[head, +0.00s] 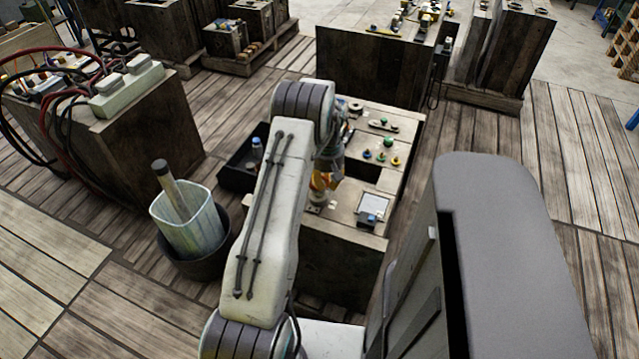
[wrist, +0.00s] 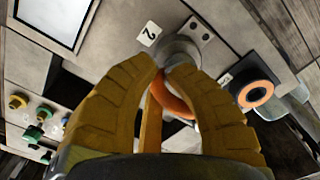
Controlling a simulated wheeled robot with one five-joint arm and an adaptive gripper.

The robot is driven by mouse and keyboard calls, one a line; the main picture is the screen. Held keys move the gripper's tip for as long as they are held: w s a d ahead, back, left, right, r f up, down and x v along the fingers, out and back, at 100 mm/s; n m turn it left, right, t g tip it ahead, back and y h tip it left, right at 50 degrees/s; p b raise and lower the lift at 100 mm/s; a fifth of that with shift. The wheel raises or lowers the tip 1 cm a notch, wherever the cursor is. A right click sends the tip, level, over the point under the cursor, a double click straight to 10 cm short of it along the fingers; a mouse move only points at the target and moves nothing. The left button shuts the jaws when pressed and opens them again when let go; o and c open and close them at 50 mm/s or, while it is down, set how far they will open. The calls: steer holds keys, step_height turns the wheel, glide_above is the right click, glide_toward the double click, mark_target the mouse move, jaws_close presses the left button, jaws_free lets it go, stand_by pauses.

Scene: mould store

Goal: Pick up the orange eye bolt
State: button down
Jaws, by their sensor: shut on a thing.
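The orange eye bolt (wrist: 172,98) shows in the wrist view as a curved orange ring between the two yellow fingers. My gripper (wrist: 168,72) is shut on it; the fingers hide part of the ring. A round grey metal fitting (wrist: 182,50) lies just beyond the fingertips, beside a white label with a "2". I cannot tell whether the bolt is clear of the surface. In the head view my gripper (head: 322,184) is low over the wooden block, partly behind my arm, and the bolt cannot be made out there.
A black round part with an orange ring (wrist: 256,94) sits right of the fingers. Several green and yellow knobs (head: 388,143) stand on the wooden block (head: 330,250). A device with a pale screen (head: 373,205) lies near its front. A bucket (head: 190,228) stands left.

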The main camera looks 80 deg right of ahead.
steer(key=shift+d+r, duration=0.15)
steer(key=shift+r, duration=0.65)
step_height(320, 180, up, 3)
steer(key=shift+w+f, duration=0.1)
steer(key=s+a+r, duration=0.6)
steer(key=s, duration=0.4)
steer(key=shift+s+r+b, duration=0.15)
steer(key=shift+r+b, duration=0.2)
